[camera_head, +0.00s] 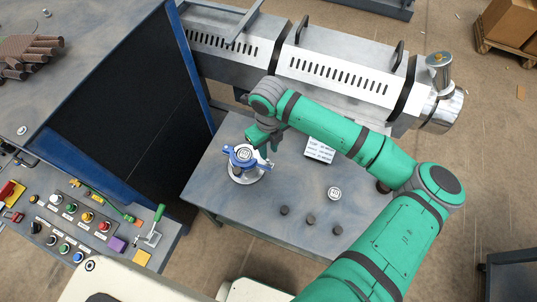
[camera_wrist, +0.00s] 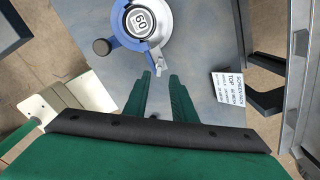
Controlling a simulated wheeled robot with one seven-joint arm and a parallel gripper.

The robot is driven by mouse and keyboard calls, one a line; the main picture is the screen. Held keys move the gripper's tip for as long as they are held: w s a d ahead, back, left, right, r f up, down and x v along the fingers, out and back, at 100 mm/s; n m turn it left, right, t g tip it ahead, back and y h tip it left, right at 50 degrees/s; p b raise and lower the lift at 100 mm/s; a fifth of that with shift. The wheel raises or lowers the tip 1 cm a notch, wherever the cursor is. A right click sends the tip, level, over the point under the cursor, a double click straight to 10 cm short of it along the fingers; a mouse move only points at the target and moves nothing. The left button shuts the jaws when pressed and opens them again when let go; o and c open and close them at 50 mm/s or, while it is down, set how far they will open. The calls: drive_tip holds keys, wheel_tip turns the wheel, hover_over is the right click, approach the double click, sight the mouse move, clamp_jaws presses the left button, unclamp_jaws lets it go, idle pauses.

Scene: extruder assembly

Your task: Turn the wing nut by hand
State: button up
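A blue and silver clamp (camera_head: 243,157) stands on the grey table, with a round disc marked 60 in its middle. It also shows at the top of the wrist view (camera_wrist: 125,32). A small silver wing-nut-like piece (camera_wrist: 160,62) sits at the clamp's near edge in the wrist view. A dark round knob (camera_wrist: 101,47) is on the clamp's left side. My gripper (camera_wrist: 160,76) is open, with its two green fingers apart and nothing between them. The fingertips point towards the silver piece; whether they touch it I cannot tell. In the head view my gripper (camera_head: 265,142) is just right of the clamp.
A white printed card (camera_head: 320,150) lies right of the clamp on the grey table (camera_head: 235,205). A pale disc (camera_head: 334,193) and three dark discs (camera_head: 310,218) lie nearer. The silver extruder barrel (camera_head: 330,75) runs behind. A dark blue-framed panel (camera_head: 130,90) stands left.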

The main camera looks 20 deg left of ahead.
sight(268, 161)
drive_tip(key=shift+f, duration=3.1)
drive_tip(key=shift+a, duration=0.1)
drive_tip(key=shift+s+f, duration=0.1)
drive_tip(key=shift+f, duration=0.05)
clamp_jaws()
